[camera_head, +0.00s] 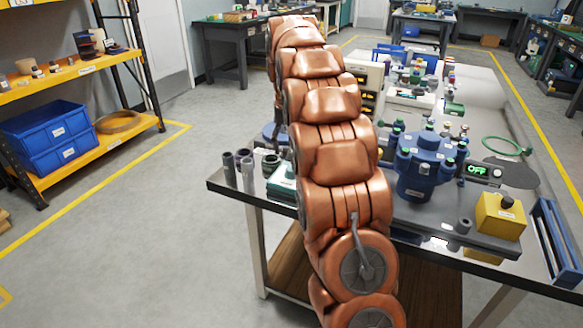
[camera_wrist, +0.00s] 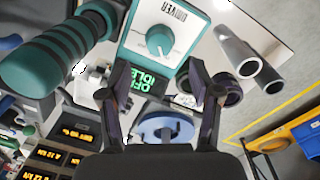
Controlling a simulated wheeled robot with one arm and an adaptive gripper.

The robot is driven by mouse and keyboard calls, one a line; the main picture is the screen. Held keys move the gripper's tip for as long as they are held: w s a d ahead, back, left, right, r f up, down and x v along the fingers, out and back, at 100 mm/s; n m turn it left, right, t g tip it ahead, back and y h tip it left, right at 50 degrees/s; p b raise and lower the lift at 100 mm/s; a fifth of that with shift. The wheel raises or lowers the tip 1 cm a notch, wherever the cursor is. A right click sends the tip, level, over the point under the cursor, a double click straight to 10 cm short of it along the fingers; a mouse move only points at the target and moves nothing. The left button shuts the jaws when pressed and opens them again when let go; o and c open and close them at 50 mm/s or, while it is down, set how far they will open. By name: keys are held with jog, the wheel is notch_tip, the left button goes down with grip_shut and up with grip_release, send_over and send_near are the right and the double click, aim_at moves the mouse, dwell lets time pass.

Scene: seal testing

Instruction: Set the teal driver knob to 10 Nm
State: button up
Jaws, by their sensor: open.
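The teal driver knob (camera_wrist: 160,40) shows in the wrist view on the pale face of a teal box marked DRIVER (camera_wrist: 190,22). It is round with a pale pointer line, and the scale marks around it are too small to read. A small green-lit display (camera_wrist: 147,84) sits beside it. My gripper (camera_wrist: 158,68) is open, its two dark fingers apart and empty, with the knob beyond the tips and not touched. In the head view the teal box (camera_head: 282,184) shows only partly at the left of my copper arm, and my gripper is hidden.
A teal and black ribbed handle (camera_wrist: 62,52) lies close left of the box. Grey tubes (camera_wrist: 240,55) stand to its right; they also show in the head view (camera_head: 246,172). A blue flanged housing (camera_head: 428,168) and yellow box (camera_head: 500,216) stand right of my arm.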

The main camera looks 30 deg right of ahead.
aim_at(291, 168)
jog(key=shift+s+d+f, duration=0.1)
jog(key=shift+f, duration=3.4)
jog(key=shift+c, duration=0.2)
jog(key=c, duration=1.1)
jog(key=m+p, duration=0.1)
jog(key=m, duration=0.2)
jog(key=shift+r+m, duration=0.1)
jog(key=shift+m, duration=0.2)
jog(key=shift+m+p, duration=0.45)
jog(key=shift+m, duration=1.55)
